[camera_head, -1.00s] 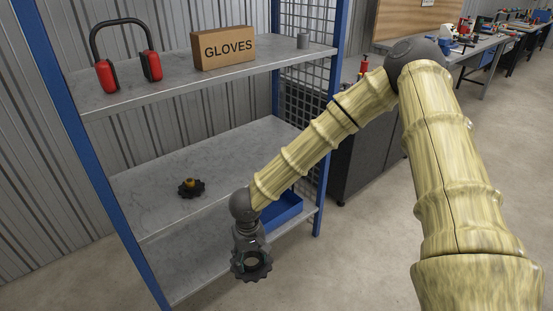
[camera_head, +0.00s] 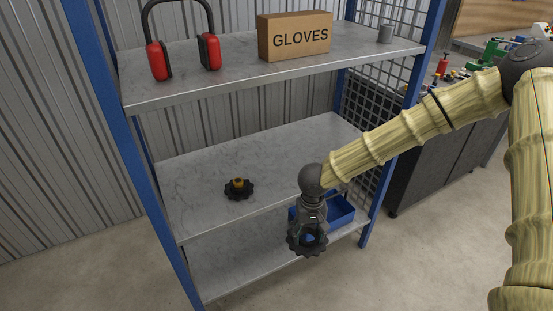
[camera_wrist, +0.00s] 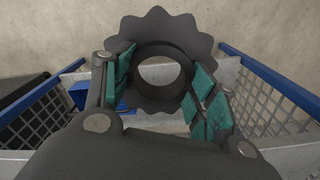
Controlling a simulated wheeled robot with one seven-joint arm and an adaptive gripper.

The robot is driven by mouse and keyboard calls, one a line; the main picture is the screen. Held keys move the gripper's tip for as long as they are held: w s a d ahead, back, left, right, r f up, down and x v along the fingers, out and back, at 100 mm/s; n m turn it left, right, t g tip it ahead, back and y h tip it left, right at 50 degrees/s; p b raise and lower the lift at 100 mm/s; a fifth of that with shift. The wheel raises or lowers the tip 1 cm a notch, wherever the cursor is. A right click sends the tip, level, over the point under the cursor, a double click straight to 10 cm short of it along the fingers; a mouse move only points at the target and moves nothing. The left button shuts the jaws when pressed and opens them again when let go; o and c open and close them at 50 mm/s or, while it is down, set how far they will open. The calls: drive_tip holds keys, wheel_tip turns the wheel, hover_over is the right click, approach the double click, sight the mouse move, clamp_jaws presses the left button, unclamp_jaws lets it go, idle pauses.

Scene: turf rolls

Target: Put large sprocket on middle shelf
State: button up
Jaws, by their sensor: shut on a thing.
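The large sprocket (camera_head: 306,245) is dark grey, toothed, with a raised hub ring. My gripper (camera_head: 311,232) is shut on it and points down in front of the shelf unit, just off the front edge of the middle shelf. In the wrist view the sprocket (camera_wrist: 160,60) fills the top middle, its hub between the green finger pads of my gripper (camera_wrist: 163,88). The middle shelf (camera_head: 290,150) is grey and mostly bare. A small dark sprocket with a brass hub (camera_head: 238,188) sits on its left part.
A blue bin (camera_head: 340,212) stands on the bottom shelf (camera_head: 235,262). Blue posts (camera_head: 112,100) and side mesh (camera_head: 375,105) bound the unit. The middle shelf's back right is clear.

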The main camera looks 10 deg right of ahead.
drive_tip(key=w+d+r+m+b, duration=0.4)
drive_tip(key=w+d+b, duration=0.2)
drive_tip(key=w+b, duration=0.2)
drive_tip(key=w+d+r+m+b, duration=0.3)
drive_tip(key=w+d+r+b, duration=0.15)
drive_tip(key=w+b, duration=0.35)
drive_tip(key=w, duration=0.5)
drive_tip(key=w+a+f+b, duration=0.1)
drive_tip(key=w, duration=0.9)
drive_tip(key=shift+w+a+f+b, duration=0.2)
drive_tip(key=shift+w+a+b, duration=0.1)
drive_tip(key=shift+a, duration=0.1)
drive_tip(key=shift+w+f+b, duration=0.15)
drive_tip(key=shift+f+b, duration=0.25)
drive_tip(key=shift+f, duration=1.35)
drive_tip(key=o, duration=1.4)
drive_tip(key=shift+f, duration=0.1)
drive_tip(key=shift+c, duration=0.2)
